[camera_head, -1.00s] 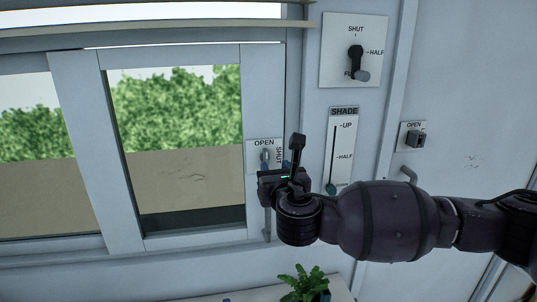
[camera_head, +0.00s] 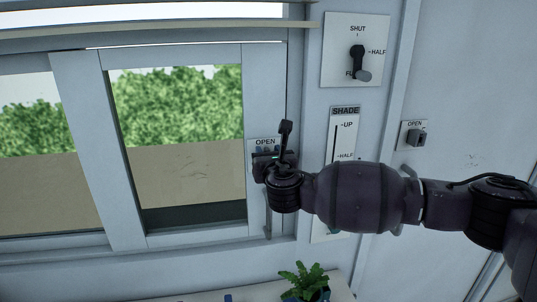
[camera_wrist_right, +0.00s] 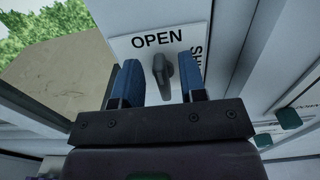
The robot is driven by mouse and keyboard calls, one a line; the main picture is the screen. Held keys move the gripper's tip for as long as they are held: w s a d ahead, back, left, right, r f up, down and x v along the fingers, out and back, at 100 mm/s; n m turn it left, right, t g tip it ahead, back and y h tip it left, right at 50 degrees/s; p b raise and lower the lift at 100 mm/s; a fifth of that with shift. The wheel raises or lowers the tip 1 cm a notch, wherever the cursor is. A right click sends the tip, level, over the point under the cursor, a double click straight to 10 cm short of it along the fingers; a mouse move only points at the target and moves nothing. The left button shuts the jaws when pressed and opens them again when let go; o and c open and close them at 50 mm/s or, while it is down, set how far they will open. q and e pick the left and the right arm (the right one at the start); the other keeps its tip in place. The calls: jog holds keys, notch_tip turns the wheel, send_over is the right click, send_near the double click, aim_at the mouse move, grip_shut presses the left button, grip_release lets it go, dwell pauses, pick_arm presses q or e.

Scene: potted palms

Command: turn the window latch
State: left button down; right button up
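The window latch (camera_wrist_right: 162,77) is a small grey lever on a white plate (camera_wrist_right: 140,45) marked OPEN above and SHUT down the right side. In the right wrist view it points up towards OPEN, slightly tilted. My right gripper (camera_wrist_right: 162,84) is open, with one blue finger on each side of the latch and a visible gap to both. In the head view my right gripper (camera_head: 268,158) covers the latch, and only the top of the plate (camera_head: 265,142) shows. My left gripper is not in view.
The sliding window (camera_head: 175,150) is left of the plate. To the right are a SHUT/HALF lever panel (camera_head: 340,40), the SHADE slider panel (camera_head: 345,112) and an OPEN knob (camera_head: 419,139). A potted plant (camera_head: 304,280) stands below on a ledge.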

grip_shut()
pick_arm(q)
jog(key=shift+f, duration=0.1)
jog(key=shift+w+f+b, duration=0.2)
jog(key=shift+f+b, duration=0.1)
jog(key=shift+b, duration=0.45)
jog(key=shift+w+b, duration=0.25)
jog(key=shift+b, duration=0.1)
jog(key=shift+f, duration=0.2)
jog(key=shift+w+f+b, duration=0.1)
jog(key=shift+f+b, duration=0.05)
jog(key=shift+b, duration=0.3)
pick_arm(e)
jog(key=shift+w+d+f+m, duration=0.1)
jog(key=shift+d+f+m, duration=0.25)
jog(key=shift+m, duration=2.6)
jog(key=shift+d+f+m, duration=0.3)
jog(key=shift+f+m, duration=0.1)
jog(key=shift+m, duration=2.6)
jog(key=shift+w+d+f+m, duration=0.1)
jog(key=shift+d+f+m, duration=0.25)
jog(key=shift+m, duration=2.6)
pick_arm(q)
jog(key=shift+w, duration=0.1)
